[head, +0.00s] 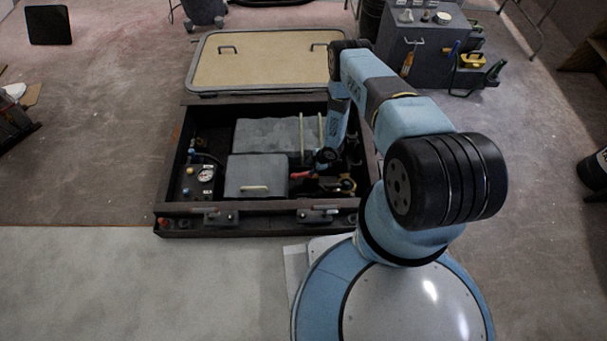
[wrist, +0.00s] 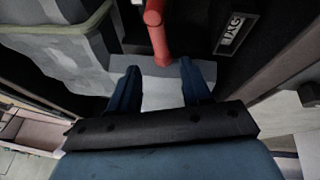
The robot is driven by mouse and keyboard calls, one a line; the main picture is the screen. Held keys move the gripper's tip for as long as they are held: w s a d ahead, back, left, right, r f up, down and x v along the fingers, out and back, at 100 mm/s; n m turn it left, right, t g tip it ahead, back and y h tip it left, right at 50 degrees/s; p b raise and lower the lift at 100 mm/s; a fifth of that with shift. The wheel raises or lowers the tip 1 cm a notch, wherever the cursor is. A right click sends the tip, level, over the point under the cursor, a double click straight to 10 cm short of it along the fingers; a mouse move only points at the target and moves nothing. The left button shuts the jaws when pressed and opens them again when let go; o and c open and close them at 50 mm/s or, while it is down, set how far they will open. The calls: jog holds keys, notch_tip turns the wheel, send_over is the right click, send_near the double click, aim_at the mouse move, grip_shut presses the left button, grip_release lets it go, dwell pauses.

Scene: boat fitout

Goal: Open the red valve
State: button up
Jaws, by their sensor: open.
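The red valve handle (wrist: 157,38) shows in the wrist view at the top middle, just beyond my fingertips and roughly in line with the gap between them. In the head view a small red part of the handle (head: 300,175) shows inside the open dark box, beside the grey blocks. My gripper (wrist: 156,72) is open, with its two blue fingers apart and nothing between them. In the head view my arm reaches down into the right side of the box and hides part of the valve area. I cannot tell whether a finger touches the handle.
The box's dark rim (head: 270,207) surrounds the grey blocks (head: 257,176) and a gauge (head: 206,174). A tag plate (wrist: 236,32) is right of the handle. A grey cabinet (head: 425,45) with tools stands at the back right.

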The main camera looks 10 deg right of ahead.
aim_at(303, 174)
jog(key=x, duration=0.9)
jog(key=shift+w+a+f, duration=0.1)
jog(key=shift+a+f, duration=0.05)
jog(key=shift+f, duration=0.05)
jog(key=shift+c, duration=0.3)
grip_shut()
